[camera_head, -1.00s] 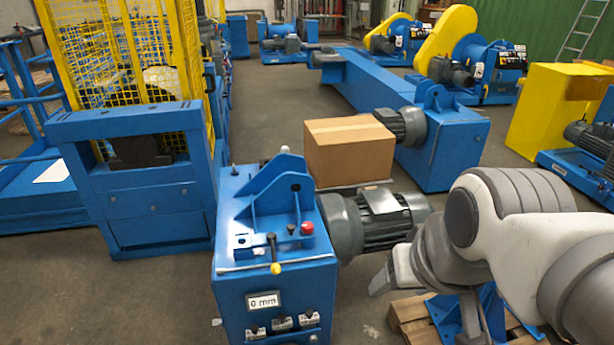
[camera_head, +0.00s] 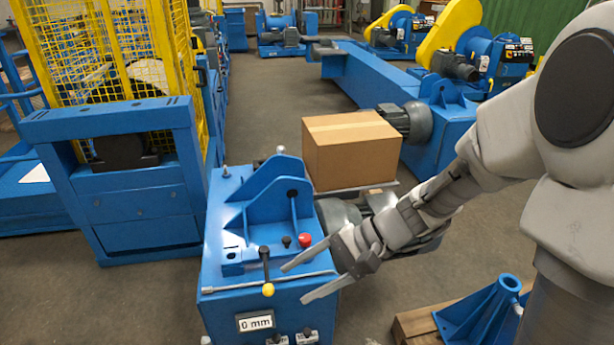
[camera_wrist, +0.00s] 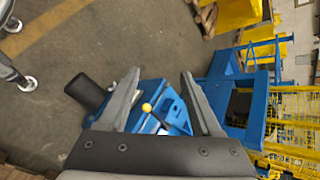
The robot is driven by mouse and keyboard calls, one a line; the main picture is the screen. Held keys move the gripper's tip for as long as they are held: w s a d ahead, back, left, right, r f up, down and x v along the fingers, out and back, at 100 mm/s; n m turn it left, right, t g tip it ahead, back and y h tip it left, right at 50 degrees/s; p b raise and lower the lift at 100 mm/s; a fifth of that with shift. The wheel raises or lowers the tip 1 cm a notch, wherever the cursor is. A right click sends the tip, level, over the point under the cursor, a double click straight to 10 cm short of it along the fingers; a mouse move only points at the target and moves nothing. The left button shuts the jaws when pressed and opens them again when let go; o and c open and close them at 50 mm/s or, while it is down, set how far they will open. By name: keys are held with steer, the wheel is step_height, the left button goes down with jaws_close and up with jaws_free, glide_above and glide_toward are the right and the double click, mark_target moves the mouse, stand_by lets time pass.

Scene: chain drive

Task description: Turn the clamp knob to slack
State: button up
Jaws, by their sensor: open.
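The blue clamp machine (camera_head: 222,255) stands at lower centre in the head view. A short lever on its front top edge has a black end (camera_head: 264,250) and a yellow ball (camera_head: 268,290). A red knob (camera_head: 305,240) and a small black knob (camera_head: 286,241) sit behind it; I cannot tell which is the clamp knob. My gripper (camera_head: 293,285) is open and empty, just right of the yellow ball, fingers pointing left. In the wrist view the yellow ball (camera_wrist: 146,107) shows between the spread fingers of my gripper (camera_wrist: 160,74); contact is not visible.
A display (camera_head: 256,322) on the machine's front reads 0 mm. A cardboard box (camera_head: 350,150) stands behind, above the grey motor. A blue bracket (camera_head: 485,315) rests on a pallet at lower right. A yellow-caged press (camera_head: 140,190) stands left, with bare floor between.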

steer(key=w+a+f+m+t+y+b, duration=0.1)
steer(key=w+a+f+m+t+y, duration=0.1)
steer(key=w+f+m+t+y, duration=0.25)
steer(key=m+t+h+b, duration=0.3)
steer(key=m+t+h, duration=0.4)
steer(key=m+t, duration=0.95)
glide_toward(308, 242)
steer(key=w+a+r+m+g+b, duration=0.1)
steer(key=w, duration=0.2)
steer(key=w+a+r+m+g+b, duration=0.1)
steer(key=w, duration=0.2)
steer(key=w+a+r+m+g+b, duration=0.1)
steer(key=w, duration=0.2)
steer(key=shift+w+a+m+g, duration=0.15)
steer(key=shift+a+m+g, duration=0.15)
steer(key=shift+g, duration=0.1)
steer(key=shift+f, duration=0.1)
jaws_close()
